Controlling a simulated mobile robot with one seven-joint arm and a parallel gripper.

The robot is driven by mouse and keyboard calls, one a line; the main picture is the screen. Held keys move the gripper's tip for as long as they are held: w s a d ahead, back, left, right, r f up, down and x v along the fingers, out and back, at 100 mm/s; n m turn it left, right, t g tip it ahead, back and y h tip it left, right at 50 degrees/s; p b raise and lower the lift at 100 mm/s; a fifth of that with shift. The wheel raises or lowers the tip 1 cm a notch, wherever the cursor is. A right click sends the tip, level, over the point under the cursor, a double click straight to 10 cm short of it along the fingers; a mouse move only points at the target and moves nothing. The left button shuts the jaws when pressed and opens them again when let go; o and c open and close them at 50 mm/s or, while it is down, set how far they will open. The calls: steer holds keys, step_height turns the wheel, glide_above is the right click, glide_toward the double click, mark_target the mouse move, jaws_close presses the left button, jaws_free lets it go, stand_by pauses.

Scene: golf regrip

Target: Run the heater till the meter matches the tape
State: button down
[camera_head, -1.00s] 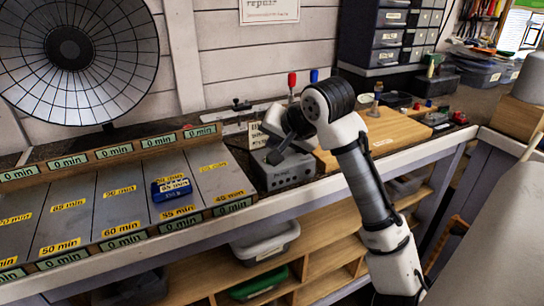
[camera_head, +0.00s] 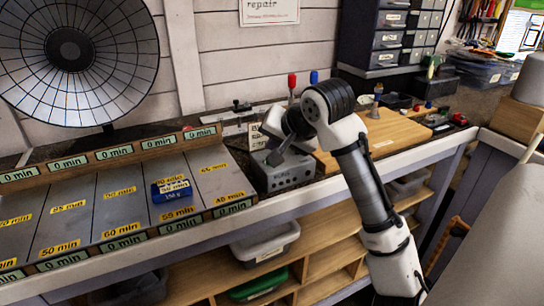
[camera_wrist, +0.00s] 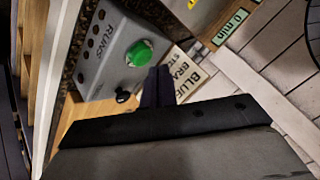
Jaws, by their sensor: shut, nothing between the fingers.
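A grey control box (camera_head: 283,172) stands on the bench. In the wrist view the same box (camera_wrist: 108,45) carries the letters RUNS, a round green button (camera_wrist: 139,53) and a small black knob (camera_wrist: 122,97). My gripper (camera_wrist: 160,72) is shut and empty, its tips close beside the green button; contact cannot be told. In the head view my gripper (camera_head: 277,157) is over the box. A large round dish (camera_head: 70,50), perhaps the heater, stands at the upper left. Green meters (camera_head: 67,162) read 0 min. Yellow tapes (camera_head: 60,247) bear different minute values.
A blue box (camera_head: 172,190) sits in one grey lane of the rack. A red-topped lever (camera_head: 292,82) and a blue-topped one (camera_head: 314,77) rise behind the control box. A wooden board (camera_head: 385,133) lies to the right. A printed card (camera_wrist: 187,75) lies beside the box.

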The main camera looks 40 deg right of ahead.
steer(key=shift+f, duration=0.15)
stand_by(0.6)
steer(key=shift+f, duration=0.3)
steer(key=shift+f+b, duration=0.4)
steer(key=shift+f, duration=0.1)
stand_by(0.6)
stand_by(0.3)
steer(key=shift+r+p, duration=0.9)
steer(key=shift+r, duration=0.05)
step_height(320, 180, up, 5)
steer(key=p, duration=0.4)
steer(key=shift+p, duration=0.35)
